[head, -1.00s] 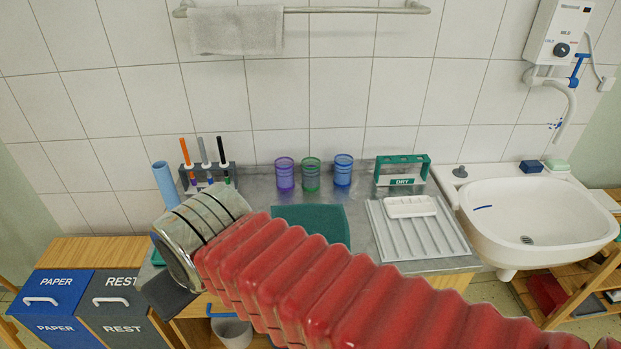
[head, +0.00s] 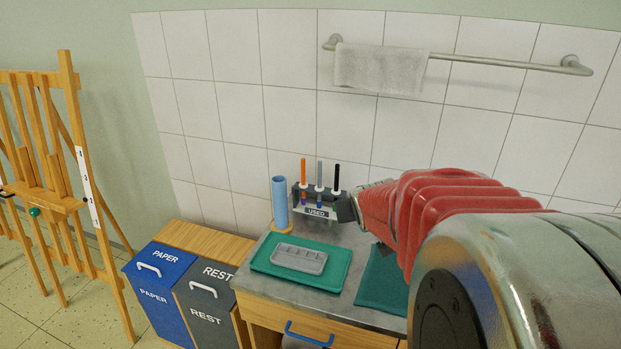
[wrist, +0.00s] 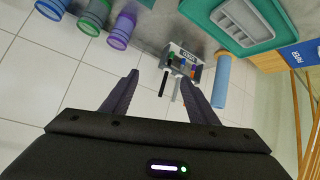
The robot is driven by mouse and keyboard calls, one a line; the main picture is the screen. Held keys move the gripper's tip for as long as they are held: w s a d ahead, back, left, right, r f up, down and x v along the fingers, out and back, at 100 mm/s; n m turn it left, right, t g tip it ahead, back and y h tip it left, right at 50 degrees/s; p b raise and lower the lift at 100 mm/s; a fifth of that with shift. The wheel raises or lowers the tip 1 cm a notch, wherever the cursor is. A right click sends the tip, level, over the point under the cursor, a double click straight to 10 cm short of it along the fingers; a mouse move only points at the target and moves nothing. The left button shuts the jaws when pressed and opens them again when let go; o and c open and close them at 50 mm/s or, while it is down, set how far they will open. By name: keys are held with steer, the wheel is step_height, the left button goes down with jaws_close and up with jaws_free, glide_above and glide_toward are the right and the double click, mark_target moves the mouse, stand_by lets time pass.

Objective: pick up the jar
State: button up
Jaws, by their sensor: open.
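The wrist view shows three cup-like jars side by side at the upper left: a purple one (wrist: 122,28), a green one (wrist: 93,18) and a blue one (wrist: 50,8), partly cut off. The frames do not show which one the task means. In the head view none of them shows; my arm covers the right part of the counter. My gripper (wrist: 159,73) is open, with nothing between its fingers, and the jars lie to the left of its fingers. In the head view my gripper's dark end (head: 346,208) shows just right of the USED rack.
The USED rack (head: 316,212) holds upright brushes or pens beside a blue cylinder (head: 280,201). A green tray (head: 262,266) carries a grey sectioned tray (head: 299,259). A teal mat (head: 378,283) lies to the right. Bins (head: 160,290) and an easel (head: 66,180) stand left.

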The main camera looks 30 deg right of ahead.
steer(key=s+d+f+t, duration=0.1)
steer(key=d+f, duration=0.3)
steer(key=d, duration=0.4)
steer(key=s+d+f+m+t+h, duration=0.1)
steer(key=s+d+f, duration=0.1)
steer(key=d+f, duration=0.3)
steer(key=s+d+f+m+t, duration=0.1)
steer(key=d+f, duration=0.3)
steer(key=d, duration=0.8)
steer(key=shift+s+f, duration=0.35)
steer(key=shift+w, duration=0.1)
steer(key=x, duration=0.7)
steer(key=shift+w+d+f, duration=0.15)
steer(key=shift+w+d, duration=0.1)
steer(key=shift+w, duration=0.05)
steer(key=shift+w+d+f, duration=0.1)
steer(key=shift+w+d, duration=0.1)
steer(key=shift+w, duration=0.1)
steer(key=shift+x, duration=2.6)
steer(key=shift+r, duration=0.25)
